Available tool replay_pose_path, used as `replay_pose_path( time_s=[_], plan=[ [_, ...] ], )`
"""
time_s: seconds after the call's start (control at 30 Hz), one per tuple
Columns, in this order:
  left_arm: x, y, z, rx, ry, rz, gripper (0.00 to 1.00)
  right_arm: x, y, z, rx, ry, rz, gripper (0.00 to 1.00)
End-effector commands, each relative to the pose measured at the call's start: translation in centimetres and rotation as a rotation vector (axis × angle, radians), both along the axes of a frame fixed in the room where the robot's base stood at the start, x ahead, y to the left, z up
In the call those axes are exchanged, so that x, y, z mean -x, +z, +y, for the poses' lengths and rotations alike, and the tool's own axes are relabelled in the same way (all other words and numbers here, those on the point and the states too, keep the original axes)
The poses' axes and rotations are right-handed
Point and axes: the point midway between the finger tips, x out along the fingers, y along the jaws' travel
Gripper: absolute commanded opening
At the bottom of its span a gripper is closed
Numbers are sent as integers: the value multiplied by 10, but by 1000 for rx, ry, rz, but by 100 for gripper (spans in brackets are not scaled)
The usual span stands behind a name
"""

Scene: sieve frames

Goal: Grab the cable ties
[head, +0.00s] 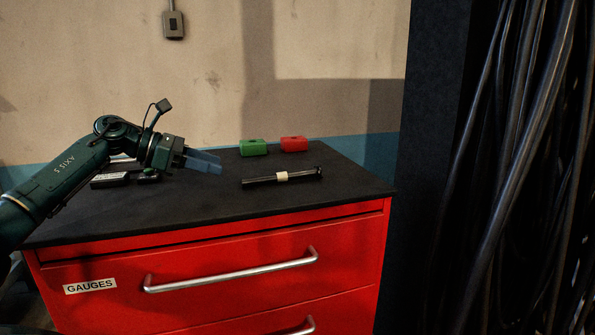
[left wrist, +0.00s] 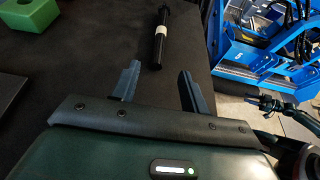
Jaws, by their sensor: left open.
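The cable ties (head: 255,181) are a thin black bundle with a pale band around the middle. My left gripper (head: 208,161) is open and empty above the cabinet top, to the left of the bundle. In the left wrist view the bundle (left wrist: 159,50) lies ahead of the open fingers (left wrist: 158,80), roughly in line with the gap between them. It is apart from both fingers.
A green block (head: 253,147) and a red block (head: 293,144) stand behind the bundle. Dark items (head: 110,181) lie at the left, near my left arm. The red cabinet (head: 220,270) has a drawer labelled GAUGES. Thick dark cables (head: 510,150) hang at the right.

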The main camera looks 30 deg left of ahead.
Motion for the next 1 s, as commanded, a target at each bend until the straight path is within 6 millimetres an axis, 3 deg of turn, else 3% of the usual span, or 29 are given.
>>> replay_pose_path(
  time_s=[0.1,0.3,0.57,0.77,1.0],
  plan=[
    [-15,0,-14,6,-6,-3,45,1,15,-1,26,9,1,45],
    [-42,-17,-35,4,-4,-3,45,2,21,-3,61,18,4,45],
    [-57,-27,-46,2,-2,-2,45,2,25,-4,78,23,4,45],
    [-82,-33,-62,5,-6,-2,45,3,37,-5,109,32,4,45],
    [-94,-44,-72,2,-2,-1,45,6,30,-7,117,32,23,45]
  ],
)
